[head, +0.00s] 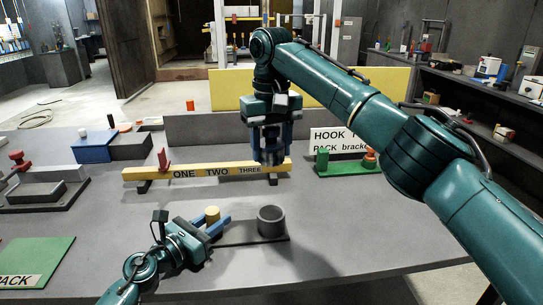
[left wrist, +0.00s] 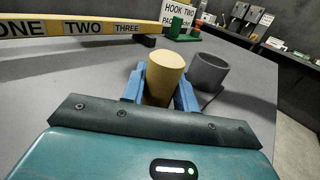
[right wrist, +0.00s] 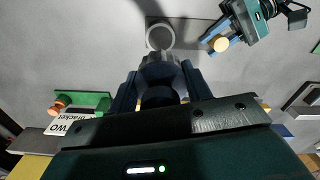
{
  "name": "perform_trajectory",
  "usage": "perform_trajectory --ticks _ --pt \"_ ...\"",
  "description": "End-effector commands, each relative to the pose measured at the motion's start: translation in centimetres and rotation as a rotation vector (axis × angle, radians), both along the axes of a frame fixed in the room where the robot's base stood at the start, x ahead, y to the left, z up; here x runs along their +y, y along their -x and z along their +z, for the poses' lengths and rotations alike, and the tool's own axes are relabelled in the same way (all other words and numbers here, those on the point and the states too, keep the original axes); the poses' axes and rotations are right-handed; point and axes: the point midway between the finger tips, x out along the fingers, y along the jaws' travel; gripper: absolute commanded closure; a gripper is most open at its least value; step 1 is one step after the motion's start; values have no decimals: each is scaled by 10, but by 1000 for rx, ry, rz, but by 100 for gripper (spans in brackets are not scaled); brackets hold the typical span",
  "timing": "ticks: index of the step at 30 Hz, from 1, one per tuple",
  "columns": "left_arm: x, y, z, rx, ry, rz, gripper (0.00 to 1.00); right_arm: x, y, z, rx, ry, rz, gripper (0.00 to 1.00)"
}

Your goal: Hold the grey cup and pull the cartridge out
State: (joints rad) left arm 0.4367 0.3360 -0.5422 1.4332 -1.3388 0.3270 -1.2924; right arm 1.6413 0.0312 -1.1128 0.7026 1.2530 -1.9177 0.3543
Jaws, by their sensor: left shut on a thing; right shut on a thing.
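The grey cup (head: 271,222) stands upright on a dark plate (head: 240,240); its open top shows in the right wrist view (right wrist: 160,36). My left gripper (head: 215,225) is shut on a yellow cylinder (left wrist: 164,78) beside the cup, to its left in the head view. Whether the cylinder is joined to the plate is hidden. My right gripper (head: 270,150) is well above the cup, pointing down. It is shut on a dark grey round piece (right wrist: 160,72), which looks like the cartridge and is apart from the cup. Fingers cover part of it.
A yellow beam (head: 190,172) marked ONE TWO THREE lies behind the cup. A green base (head: 345,170) with posts stands at the back right under a sign. A green PACK mat (head: 35,258) lies at the left. The table right of the cup is clear.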

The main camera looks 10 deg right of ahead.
Motion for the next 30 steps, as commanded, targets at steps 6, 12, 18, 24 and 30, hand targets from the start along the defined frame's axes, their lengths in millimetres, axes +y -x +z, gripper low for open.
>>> perform_trajectory --ticks 6,12,18,24,30 --pt "0 1 -4 6 -5 0 100 1 0 9 0 -1 2 74" --pt "0 1 -4 6 -5 0 100 0 0 9 1 -1 2 74" --pt "0 0 -3 4 -3 0 55 0 0 9 1 -1 1 74" --pt "0 0 -1 1 -1 0 45 0 0 9 1 -1 1 74" --pt "2 2 -1 1 -1 1 45 0 0 9 1 -1 1 74"
